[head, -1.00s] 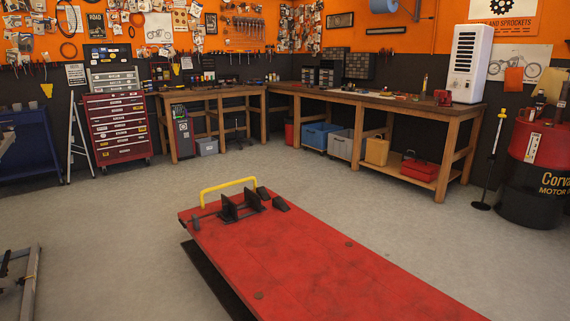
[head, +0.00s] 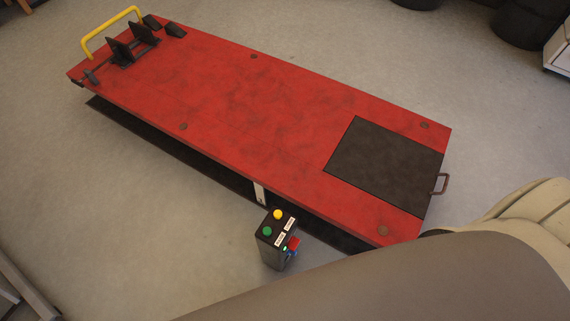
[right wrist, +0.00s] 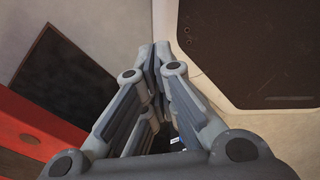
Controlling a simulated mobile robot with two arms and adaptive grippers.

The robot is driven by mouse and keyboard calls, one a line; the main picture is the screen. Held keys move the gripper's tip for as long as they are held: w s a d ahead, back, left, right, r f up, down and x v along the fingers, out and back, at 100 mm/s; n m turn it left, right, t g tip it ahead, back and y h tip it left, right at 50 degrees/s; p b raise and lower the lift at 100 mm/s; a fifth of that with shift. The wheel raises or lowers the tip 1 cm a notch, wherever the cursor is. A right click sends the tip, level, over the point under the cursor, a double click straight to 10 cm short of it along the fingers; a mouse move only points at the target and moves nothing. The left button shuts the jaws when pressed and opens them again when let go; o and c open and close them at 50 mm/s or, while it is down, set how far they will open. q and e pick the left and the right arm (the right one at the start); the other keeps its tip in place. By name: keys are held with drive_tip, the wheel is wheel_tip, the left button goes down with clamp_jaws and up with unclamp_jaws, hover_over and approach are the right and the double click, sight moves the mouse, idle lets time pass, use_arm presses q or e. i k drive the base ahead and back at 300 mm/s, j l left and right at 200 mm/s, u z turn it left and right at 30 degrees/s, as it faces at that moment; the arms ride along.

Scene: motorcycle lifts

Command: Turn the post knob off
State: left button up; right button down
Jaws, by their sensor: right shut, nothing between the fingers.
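A small black control post (head: 274,255) stands on the floor by the near long side of the red lift, in the lower middle of the head view. Its top has a yellow button (head: 278,214), a green button (head: 267,231) and white labels. A red knob-like part (head: 294,242) is on its right side, with a small blue part below it. My right gripper (right wrist: 160,52) is shut and empty in the right wrist view. The post is not clearly visible there. Neither gripper shows in the head view.
The red lift platform (head: 230,90) runs diagonally, with a black plate (head: 385,160), a metal handle (head: 441,184) and a yellow bar (head: 108,30). My arm covers the lower right of the head view. Grey floor (head: 120,200) is clear left of the post.

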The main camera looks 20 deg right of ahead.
sight(293, 242)
drive_tip(key=k+j, duration=0.25)
drive_tip(key=k, duration=0.2)
drive_tip(key=k+j, duration=0.3)
drive_tip(key=k, duration=0.15)
drive_tip(key=k+j, duration=0.25)
drive_tip(key=k, duration=0.2)
drive_tip(key=k+j, duration=0.3)
drive_tip(key=k, duration=0.15)
